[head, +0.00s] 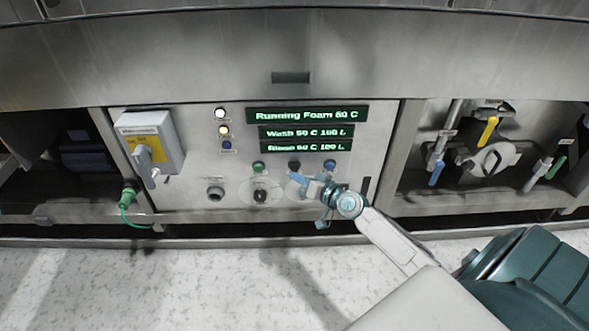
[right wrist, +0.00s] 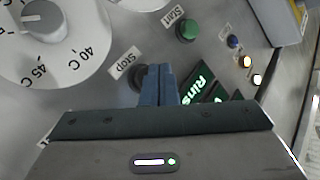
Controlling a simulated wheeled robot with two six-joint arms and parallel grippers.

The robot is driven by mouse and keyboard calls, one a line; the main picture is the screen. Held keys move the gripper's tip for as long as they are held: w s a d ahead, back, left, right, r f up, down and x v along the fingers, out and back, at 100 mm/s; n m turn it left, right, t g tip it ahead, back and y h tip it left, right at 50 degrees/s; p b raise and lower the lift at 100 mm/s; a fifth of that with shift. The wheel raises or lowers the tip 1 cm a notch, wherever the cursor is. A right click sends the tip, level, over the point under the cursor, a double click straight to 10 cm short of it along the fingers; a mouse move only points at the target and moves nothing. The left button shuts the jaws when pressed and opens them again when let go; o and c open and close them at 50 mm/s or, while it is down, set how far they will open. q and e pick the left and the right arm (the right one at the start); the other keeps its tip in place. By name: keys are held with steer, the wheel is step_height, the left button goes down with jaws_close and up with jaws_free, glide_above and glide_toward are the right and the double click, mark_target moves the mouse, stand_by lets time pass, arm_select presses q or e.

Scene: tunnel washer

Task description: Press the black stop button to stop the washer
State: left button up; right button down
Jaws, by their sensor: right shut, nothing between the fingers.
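The black stop button (head: 294,164) sits on the steel control panel, below the green displays. In the right wrist view the dark stop button (right wrist: 137,77) shows beside its "Stop" label (right wrist: 125,62), partly hidden by my fingers. My right gripper (head: 296,178) has its blue fingers shut and empty, with the tips at the button. The shut fingers also show in the right wrist view (right wrist: 158,84). I cannot tell whether they touch the button. My left gripper is not in view.
The green start button (head: 259,166) is left of the stop button. A round dial (head: 261,196) is below, and a yellow-and-grey switch box (head: 149,142) is at the panel's left. Handled valves (head: 488,131) fill the right bay.

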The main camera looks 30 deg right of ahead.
steer(key=shift+w+d+b, duration=0.25)
steer(key=shift+w+b, duration=0.1)
steer(key=shift+w, duration=0.05)
steer(key=shift+w, duration=0.15)
stand_by(0.5)
steer(key=shift+w+d+b, duration=0.25)
steer(key=shift+b, duration=0.05)
stand_by(0.6)
steer(key=shift+s+a+p, duration=0.3)
steer(key=shift+s+a, duration=0.2)
steer(key=shift+s, duration=0.3)
